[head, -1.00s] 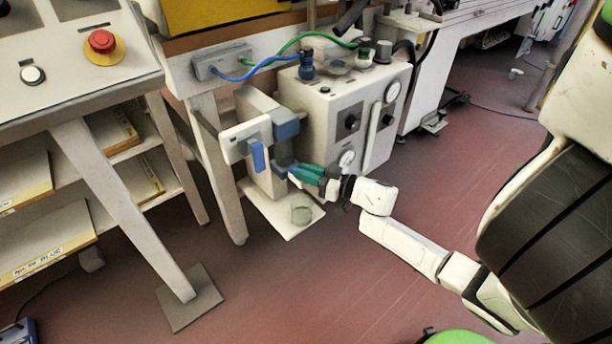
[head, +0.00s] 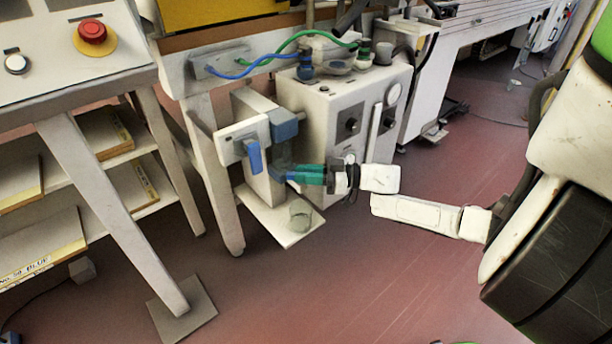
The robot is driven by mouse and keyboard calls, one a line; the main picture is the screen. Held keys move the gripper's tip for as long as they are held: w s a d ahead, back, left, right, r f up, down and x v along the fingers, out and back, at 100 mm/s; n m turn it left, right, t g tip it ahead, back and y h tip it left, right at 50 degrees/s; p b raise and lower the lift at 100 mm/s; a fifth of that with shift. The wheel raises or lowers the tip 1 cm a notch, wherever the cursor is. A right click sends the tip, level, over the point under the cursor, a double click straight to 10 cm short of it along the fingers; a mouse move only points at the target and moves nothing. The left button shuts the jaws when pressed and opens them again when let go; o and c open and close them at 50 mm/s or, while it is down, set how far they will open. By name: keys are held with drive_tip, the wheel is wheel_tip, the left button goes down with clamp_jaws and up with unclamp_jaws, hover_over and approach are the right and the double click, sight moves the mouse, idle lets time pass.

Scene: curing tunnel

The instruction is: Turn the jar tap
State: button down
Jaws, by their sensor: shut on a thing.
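The tap is a blue-grey block (head: 284,128) with a darker part hanging below it, on the front of a pale dispenser box in the middle of the head view. A bright blue lever-like piece (head: 254,157) hangs at its left. My gripper (head: 281,174), with green fingers, reaches in from the right, nearly level, and is shut on the tap's lower blue-grey part. The fingers hide some of that part, and the exact contact is small and hard to see. A clear glass jar (head: 301,217) stands upright on a white plate (head: 268,219), below the gripper and slightly right of the fingertips.
A white cabinet (head: 327,112) with knobs and gauges stands just behind my gripper. Blue and green hoses (head: 270,63) run above. A panel with a red button (head: 92,32) and shelves stand at left. The red floor (head: 320,290) in front is clear.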

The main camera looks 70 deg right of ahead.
drive_tip(key=c, duration=1.1)
unclamp_jaws()
drive_tip(key=p+v, duration=0.1)
drive_tip(key=v, duration=1)
